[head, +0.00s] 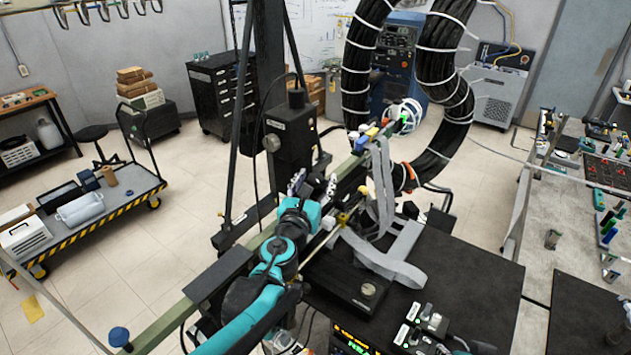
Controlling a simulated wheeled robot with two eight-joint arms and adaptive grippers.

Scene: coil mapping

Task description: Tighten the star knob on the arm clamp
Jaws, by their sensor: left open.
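My left gripper (314,184), at the end of my teal arm, is open with its two fingers apart and pointing up and away. It is beside the long green beam, just in front of the black upright clamp block (290,150). A round grey knob (272,143) sits on the left face of that block, up and left of the fingers and apart from them. I cannot tell whether it is star-shaped. Nothing shows clearly between the fingers, but the area right behind them is partly hidden. My right gripper is not in view.
The green beam (165,327) runs diagonally, with a blue knob (119,337) at its near end. Grey straps (395,262) hang over the black table (470,290). Thick black cable bundles (440,100) hang behind. A cart (125,190) stands left on open floor.

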